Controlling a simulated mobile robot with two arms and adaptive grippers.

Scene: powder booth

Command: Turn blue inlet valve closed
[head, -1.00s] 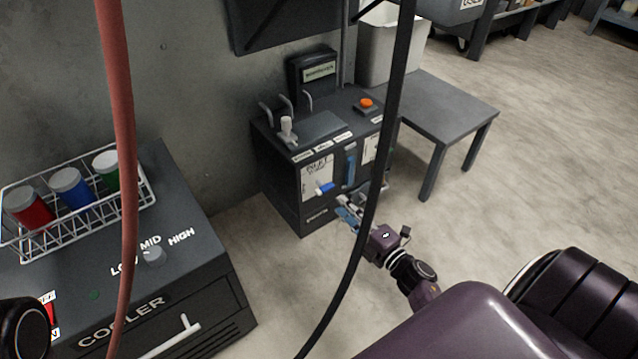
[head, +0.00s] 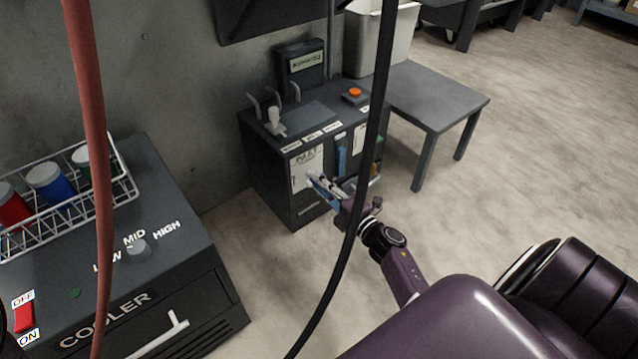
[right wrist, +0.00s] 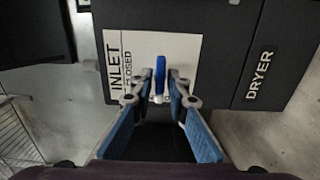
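The blue inlet valve handle (right wrist: 160,70) is on the front of the dark dryer cabinet (head: 279,187), beside a white label (right wrist: 116,62) reading INLET and CLOSED. In the right wrist view it points along the picture's height. My right gripper (right wrist: 160,80) is open, its fingertips on either side of the handle, with small gaps visible. In the head view my right gripper (head: 318,182) is at the cabinet front and covers the handle. Whether the fingers touch it cannot be told. My left gripper is not in view.
A grey table (head: 440,100) stands right of the cabinet. A cooler (head: 180,250) with a wire rack (head: 50,215) of coloured jars is at left. A red hose (head: 90,150) and a black cable (head: 352,220) hang in front of the head camera. The floor between is clear.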

